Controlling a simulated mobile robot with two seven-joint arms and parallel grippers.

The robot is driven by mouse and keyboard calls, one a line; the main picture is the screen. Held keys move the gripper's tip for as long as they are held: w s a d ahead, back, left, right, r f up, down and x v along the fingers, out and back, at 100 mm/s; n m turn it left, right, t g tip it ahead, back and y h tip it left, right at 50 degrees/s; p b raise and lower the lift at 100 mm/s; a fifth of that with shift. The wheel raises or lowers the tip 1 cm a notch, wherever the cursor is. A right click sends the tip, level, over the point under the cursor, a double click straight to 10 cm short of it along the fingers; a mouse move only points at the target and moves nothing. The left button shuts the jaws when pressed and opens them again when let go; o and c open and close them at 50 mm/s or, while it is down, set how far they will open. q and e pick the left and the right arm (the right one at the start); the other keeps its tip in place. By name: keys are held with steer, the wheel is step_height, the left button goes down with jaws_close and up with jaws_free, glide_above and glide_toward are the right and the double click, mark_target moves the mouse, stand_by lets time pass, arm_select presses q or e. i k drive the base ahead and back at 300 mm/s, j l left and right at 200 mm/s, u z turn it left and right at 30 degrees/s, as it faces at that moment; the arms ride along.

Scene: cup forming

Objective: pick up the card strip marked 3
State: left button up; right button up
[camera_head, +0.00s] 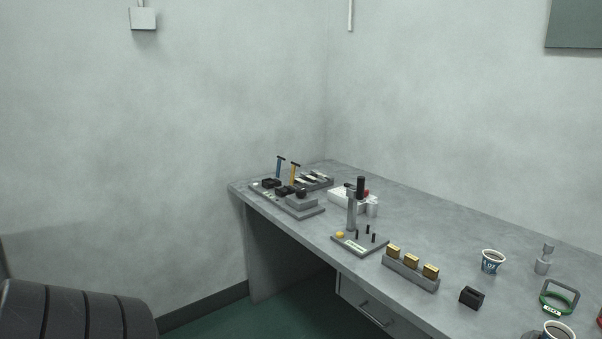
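I cannot make out a card strip marked 3, as no such number is readable at this size. A grey rack (328,183) at the far end of the bench holds small pale and dark pieces; I cannot tell whether they are card strips. Neither of my grippers is in view.
The grey bench (460,225) runs from the back corner to the lower right.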

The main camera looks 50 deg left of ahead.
mark_target(319, 181)
steer(key=i+j, duration=0.1)
steer(key=j, duration=0.5)
steer(key=i+j+u, duration=0.15)
steer(key=j, duration=0.45)
steer(key=i+j, duration=0.1)
steer(key=j, duration=0.5)
steer(key=i+j+u, duration=0.15)
steer(key=j, duration=0.45)
steer(key=i+j, duration=0.1)
steer(key=j, duration=0.5)
steer(key=i+j+u, duration=0.1)
steer(key=j, duration=0.45)
steer(key=i+j+u, duration=0.1)
steer(key=i+j, duration=0.15)
steer(key=j, duration=0.35)
steer(key=i+j, duration=0.2)
steer(key=j, duration=0.35)
steer(key=u, duration=0.05)
